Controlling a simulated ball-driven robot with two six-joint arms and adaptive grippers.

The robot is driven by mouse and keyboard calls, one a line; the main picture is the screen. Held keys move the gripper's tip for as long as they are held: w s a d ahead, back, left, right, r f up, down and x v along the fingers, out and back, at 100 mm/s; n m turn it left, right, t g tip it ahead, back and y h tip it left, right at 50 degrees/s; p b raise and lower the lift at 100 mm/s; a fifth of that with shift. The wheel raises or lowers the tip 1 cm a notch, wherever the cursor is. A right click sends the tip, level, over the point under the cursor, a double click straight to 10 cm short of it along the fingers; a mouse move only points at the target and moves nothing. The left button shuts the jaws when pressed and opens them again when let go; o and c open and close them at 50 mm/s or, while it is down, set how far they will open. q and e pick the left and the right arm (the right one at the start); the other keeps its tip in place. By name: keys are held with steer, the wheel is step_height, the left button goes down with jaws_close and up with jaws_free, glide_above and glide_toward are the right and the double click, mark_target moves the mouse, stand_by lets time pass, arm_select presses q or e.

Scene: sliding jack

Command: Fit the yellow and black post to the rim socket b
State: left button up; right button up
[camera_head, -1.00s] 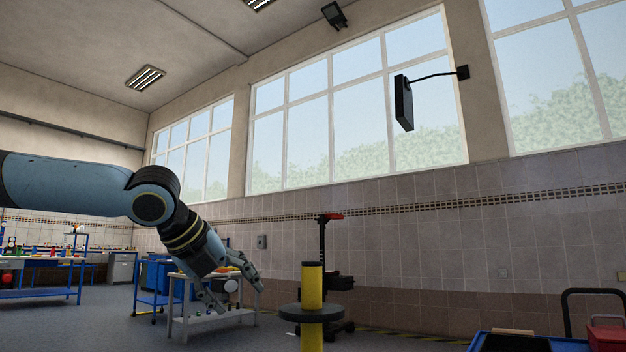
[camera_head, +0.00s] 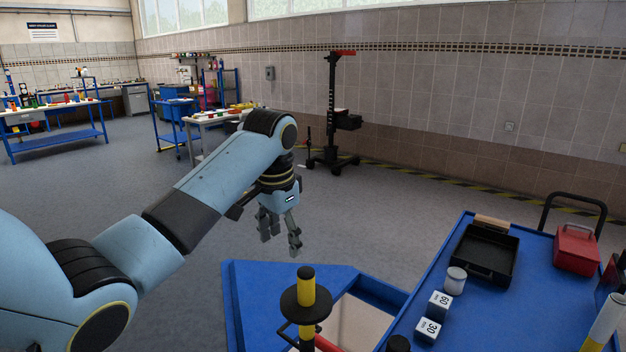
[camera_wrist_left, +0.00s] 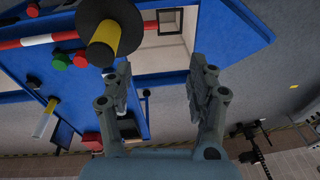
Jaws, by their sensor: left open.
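A yellow post (camera_head: 306,288) with a black top stands upright through a round dark disc (camera_head: 292,306) at the bottom centre of the head view. In the left wrist view the yellow post (camera_wrist_left: 104,45) and its disc lie at the upper left. My left gripper (camera_head: 281,238) is open and empty, pointing down in the air, beyond the post in the head view. Its two fingers (camera_wrist_left: 160,88) stand apart in the left wrist view with nothing between them. I cannot make out which part is rim socket b. My right gripper is not in view.
A blue bench (camera_head: 395,332) carries a black tray (camera_head: 485,252), a white jar (camera_head: 455,281), two numbered white blocks and a red box (camera_head: 576,250). A grey and yellow cylinder (camera_head: 603,325) is at the right edge. Open floor lies behind my left gripper.

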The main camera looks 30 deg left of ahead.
arm_select(q)
steer(key=n+g+p, duration=0.1)
steer(key=g+p, duration=0.1)
steer(key=p, duration=0.1)
glide_toward(308, 288)
steer(key=shift+w+a+f+h, duration=0.2)
steer(key=shift+w+a+f, duration=0.1)
steer(key=shift+a, duration=0.15)
steer(key=shift+w+a+f+h, duration=0.2)
steer(key=shift+w+a, duration=0.15)
steer(key=shift+a, duration=0.1)
steer(key=shift+d+f, duration=0.1)
steer(key=shift+f, duration=0.25)
step_height(308, 288, down, 10)
steer(key=shift+f, duration=0.15)
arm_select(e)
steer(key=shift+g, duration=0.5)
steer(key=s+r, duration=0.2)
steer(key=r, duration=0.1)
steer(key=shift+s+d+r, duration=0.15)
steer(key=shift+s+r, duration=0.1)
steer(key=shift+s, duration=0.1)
arm_select(q)
jaws_close()
